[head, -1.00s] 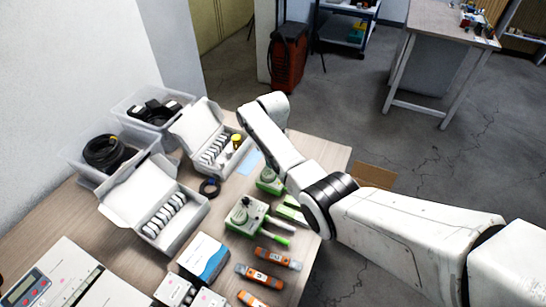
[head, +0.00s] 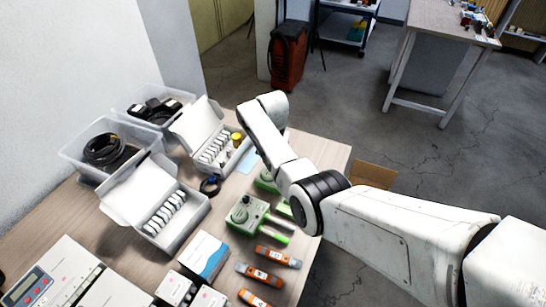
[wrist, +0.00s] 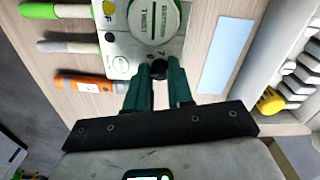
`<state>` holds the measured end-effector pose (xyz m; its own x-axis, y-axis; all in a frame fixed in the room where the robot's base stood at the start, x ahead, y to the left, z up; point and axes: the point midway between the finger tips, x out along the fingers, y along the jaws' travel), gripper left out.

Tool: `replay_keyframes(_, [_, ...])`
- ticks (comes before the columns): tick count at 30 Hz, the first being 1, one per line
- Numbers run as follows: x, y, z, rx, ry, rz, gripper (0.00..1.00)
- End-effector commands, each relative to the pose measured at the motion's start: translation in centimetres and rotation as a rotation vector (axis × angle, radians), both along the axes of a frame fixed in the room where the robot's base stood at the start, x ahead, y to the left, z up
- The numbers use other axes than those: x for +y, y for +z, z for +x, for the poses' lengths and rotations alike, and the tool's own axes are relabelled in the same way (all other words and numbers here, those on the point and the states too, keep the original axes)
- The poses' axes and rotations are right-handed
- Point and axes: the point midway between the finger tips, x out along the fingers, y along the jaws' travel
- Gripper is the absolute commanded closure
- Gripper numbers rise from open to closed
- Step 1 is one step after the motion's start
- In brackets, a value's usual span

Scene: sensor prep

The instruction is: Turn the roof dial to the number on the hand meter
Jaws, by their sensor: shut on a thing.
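In the wrist view, my gripper (wrist: 158,82) has its dark green fingers shut on a small black dial (wrist: 158,68) at the edge of a white device (wrist: 120,45). Marks beside the dial are too small or covered to read. In the head view my arm hides the gripper and most of this green and white device (head: 265,181). A second similar device (head: 245,214) stands nearer.
Several orange and grey meters (head: 278,257) lie near the table's front edge. A blue card (wrist: 229,55) lies beside the device. A yellow-capped bottle (wrist: 270,101) is near.

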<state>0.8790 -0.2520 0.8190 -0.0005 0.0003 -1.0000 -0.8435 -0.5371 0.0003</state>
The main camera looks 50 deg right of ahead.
Motion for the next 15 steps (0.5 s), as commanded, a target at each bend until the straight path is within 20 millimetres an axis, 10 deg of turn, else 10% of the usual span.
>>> replay_keyframes(15, [0.02, 0.01, 0.07, -0.001, -0.49, -0.001, 1.0])
